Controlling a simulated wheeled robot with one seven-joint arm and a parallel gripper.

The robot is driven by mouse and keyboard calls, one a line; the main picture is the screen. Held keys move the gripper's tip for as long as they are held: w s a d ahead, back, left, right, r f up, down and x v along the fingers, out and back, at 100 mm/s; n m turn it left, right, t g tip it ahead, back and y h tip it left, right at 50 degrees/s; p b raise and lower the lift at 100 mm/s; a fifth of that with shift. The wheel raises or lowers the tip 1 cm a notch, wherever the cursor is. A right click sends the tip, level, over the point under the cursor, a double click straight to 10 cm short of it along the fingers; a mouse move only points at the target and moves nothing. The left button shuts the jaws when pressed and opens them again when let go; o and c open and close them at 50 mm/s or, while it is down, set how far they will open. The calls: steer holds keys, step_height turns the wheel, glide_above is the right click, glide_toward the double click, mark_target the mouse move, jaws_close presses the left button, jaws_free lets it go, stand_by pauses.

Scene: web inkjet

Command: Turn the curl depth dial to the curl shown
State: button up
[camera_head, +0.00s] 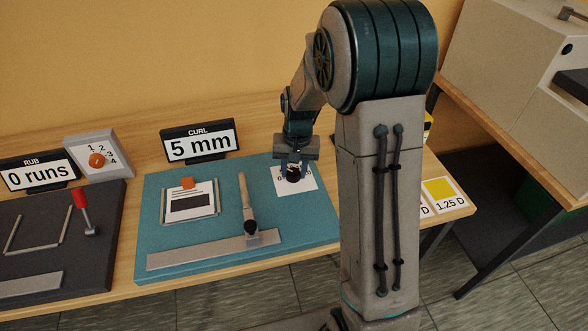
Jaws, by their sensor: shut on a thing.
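The curl sign (201,144) stands behind the teal board and reads "5 mm". The curl depth dial is a black knob (293,178) on a white marked plate (308,183) at the board's back right. My gripper (293,168) points down over the dial and is shut on the knob. My gripper hides most of the plate's markings, so the dial's setting cannot be read. The teal board (190,237) also bears a printed sample (191,206) under an orange clip, and a pivoting grey arm (246,200) with a black knob.
A dark board (105,230) with a red-handled lever (80,200) lies at left. Behind it stand a "0 runs" sign (38,176) and a small numbered dial box (95,155). Density cards (440,192) lie at right, partly behind my arm. A large grey machine (510,60) stands further right.

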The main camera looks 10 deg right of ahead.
mark_target(297, 172)
stand_by(0.3)
steer(key=o, duration=1)
steer(key=shift+a, duration=0.1)
step_height(297, 172, up, 14)
steer(key=shift+s+d, duration=0.15)
steer(key=shift+d, duration=0.3)
steer(key=s+n+t, duration=0.2)
steer(key=s, duration=1.8)
steer(key=shift+s+a+f+n+t+h, duration=0.4)
steer(key=shift+f, duration=0.05)
